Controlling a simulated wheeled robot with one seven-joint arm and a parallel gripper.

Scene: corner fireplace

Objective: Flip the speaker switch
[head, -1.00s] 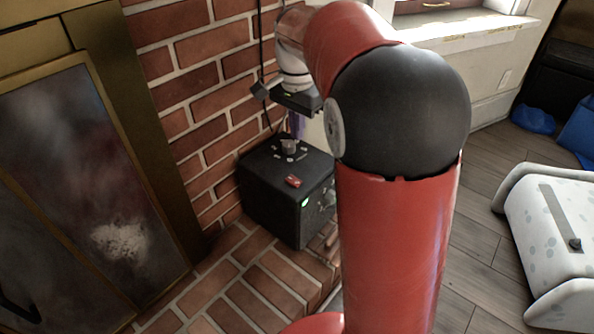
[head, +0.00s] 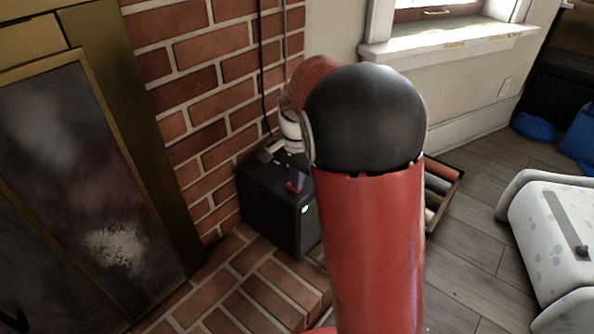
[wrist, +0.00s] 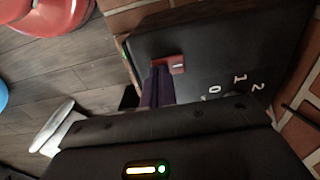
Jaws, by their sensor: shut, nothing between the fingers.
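The speaker (head: 262,205) is a black box on the brick hearth, with a lit green light (head: 305,209) on its front. Its red switch (wrist: 174,64) is on the top face in the wrist view. My gripper (head: 294,186) is low over the front of the speaker top. In the wrist view its purple fingers (wrist: 157,86) are shut, empty, with the tips at the switch; I cannot tell whether they press on it. White numerals 0, 1 and 2 (wrist: 238,80) mark the top beside it. The dial by them is mostly hidden by my gripper body.
A brick wall (head: 205,90) rises behind the speaker and a glass-fronted fireplace (head: 75,190) stands left. Cables (head: 263,80) hang down the wall. A crate of rolled items (head: 441,185) is right of my arm. Wooden floor (head: 465,255) lies clear between it and a white spotted object (head: 555,235).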

